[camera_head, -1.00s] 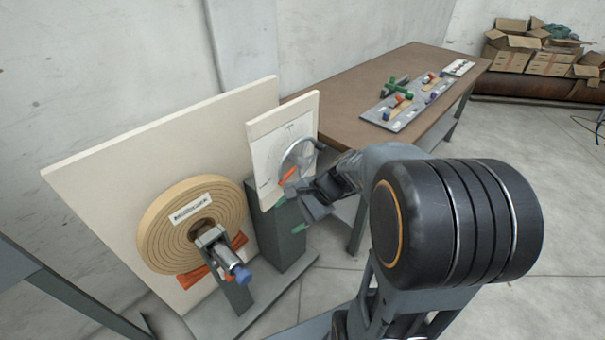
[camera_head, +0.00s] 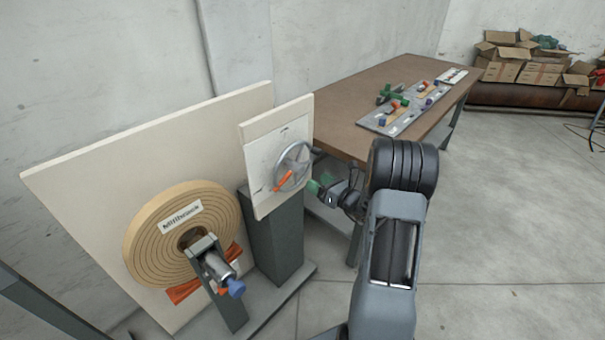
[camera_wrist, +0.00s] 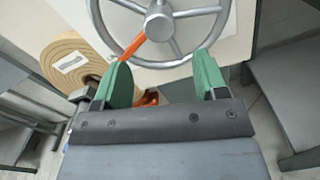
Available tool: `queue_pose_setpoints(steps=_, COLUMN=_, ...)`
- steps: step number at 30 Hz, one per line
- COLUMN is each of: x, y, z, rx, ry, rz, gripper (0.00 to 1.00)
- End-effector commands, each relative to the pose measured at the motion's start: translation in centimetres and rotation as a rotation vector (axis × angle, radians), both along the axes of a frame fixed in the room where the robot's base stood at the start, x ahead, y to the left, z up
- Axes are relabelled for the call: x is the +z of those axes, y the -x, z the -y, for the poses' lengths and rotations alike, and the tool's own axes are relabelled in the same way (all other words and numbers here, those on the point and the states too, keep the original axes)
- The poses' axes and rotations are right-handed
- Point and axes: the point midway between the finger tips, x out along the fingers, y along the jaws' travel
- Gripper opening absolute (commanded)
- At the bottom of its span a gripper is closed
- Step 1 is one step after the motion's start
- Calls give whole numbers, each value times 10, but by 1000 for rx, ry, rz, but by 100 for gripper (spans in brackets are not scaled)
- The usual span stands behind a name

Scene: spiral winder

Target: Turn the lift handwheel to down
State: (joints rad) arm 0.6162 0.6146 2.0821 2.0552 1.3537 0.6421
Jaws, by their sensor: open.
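The lift handwheel (camera_head: 293,168) is a grey spoked wheel on a pale upright panel (camera_head: 260,190). An orange pointer or spoke (camera_head: 284,181) runs from its hub to the lower left. In the wrist view the handwheel (camera_wrist: 158,24) fills the top middle, its upper part cut off, with the orange bar (camera_wrist: 133,47) pointing down-left. My gripper (camera_head: 320,184) is just right of and below the wheel, in front of it. In the wrist view my gripper (camera_wrist: 163,75) is open, its two green fingers spread below the wheel's lower rim with nothing between them.
A tan spiral coil (camera_head: 150,245) with a blue-ended shaft (camera_head: 236,288) stands left of the wheel's grey pedestal (camera_head: 273,240). A brown table (camera_head: 360,100) with a tool board lies behind, its leg close to my gripper.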

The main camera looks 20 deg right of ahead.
Motion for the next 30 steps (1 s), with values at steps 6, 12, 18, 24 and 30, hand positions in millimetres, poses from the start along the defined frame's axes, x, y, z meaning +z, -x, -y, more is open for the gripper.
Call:
queue_pose_setpoints(steps=6, x=0, y=-36, z=-17, rx=3, ry=1, rz=0, gripper=66)
queue_pose_setpoints(steps=12, x=0, y=-58, z=-27, rx=2, ry=2, rz=0, gripper=66)
queue_pose_setpoints(steps=18, x=0, y=-67, z=-31, rx=0, ry=3, rz=-1, gripper=66)
queue_pose_setpoints(steps=24, x=0, y=-69, z=-32, rx=0, ry=1, rz=0, gripper=66)
queue_pose_setpoints(steps=30, x=0, y=-68, z=-32, rx=0, ry=1, rz=0, gripper=58)
